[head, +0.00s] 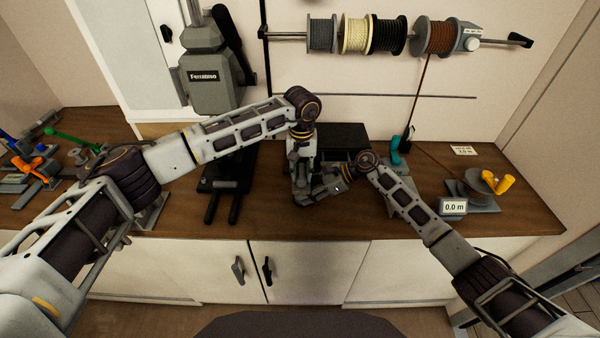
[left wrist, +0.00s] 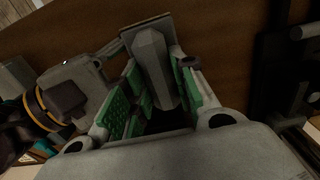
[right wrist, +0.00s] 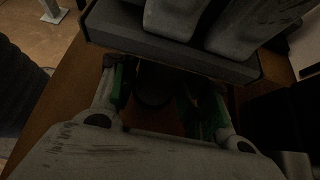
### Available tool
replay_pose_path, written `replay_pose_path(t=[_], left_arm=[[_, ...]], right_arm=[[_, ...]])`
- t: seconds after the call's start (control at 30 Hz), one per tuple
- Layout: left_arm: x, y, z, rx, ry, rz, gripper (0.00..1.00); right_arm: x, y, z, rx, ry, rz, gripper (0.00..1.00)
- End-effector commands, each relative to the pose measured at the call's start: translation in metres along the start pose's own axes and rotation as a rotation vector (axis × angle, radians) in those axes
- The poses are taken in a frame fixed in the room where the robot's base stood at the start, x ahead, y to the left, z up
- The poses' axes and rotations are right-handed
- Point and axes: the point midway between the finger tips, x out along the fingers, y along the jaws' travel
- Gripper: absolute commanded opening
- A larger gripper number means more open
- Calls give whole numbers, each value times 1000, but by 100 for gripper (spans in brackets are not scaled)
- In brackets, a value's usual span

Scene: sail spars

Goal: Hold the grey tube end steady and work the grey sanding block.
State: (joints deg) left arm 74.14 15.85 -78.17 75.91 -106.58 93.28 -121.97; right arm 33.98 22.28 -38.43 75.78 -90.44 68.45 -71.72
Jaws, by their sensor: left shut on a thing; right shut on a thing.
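My left gripper (head: 302,178) points down over the middle of the workbench. In the left wrist view its green-padded fingers are shut around the grey sanding block (left wrist: 152,58), a faceted grip with a flat plate at its far end. My right gripper (head: 328,190) meets it from the right, close to the left one. In the right wrist view its fingers stand on either side of a dark, shadowed round piece (right wrist: 152,92), which appears to be the tube end. A grey slab lies across the top of that view, just beyond the fingers. Whether block and tube touch is unclear.
A black box (head: 342,137) stands behind the grippers. A black two-pronged fixture (head: 226,185) is to the left, under a grey press (head: 208,85). Rope spools (head: 385,36) hang on a rod. A yellow-handled reel (head: 480,185) and a 0.0 m display (head: 453,207) are at right.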

Motion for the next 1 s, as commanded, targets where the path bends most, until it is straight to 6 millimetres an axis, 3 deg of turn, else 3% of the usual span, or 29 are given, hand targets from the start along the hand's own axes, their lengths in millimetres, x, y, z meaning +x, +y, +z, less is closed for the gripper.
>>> replay_pose_path(t=[0.4, 1.0], left_arm=[[3, -2, 0, -2, 2, -1, 7], [1, -8, 18, 0, -2, -2, 7]], right_arm=[[1, 2, 2, -4, -3, 6, 7], [0, 0, 2, -2, -2, 0, 7]])
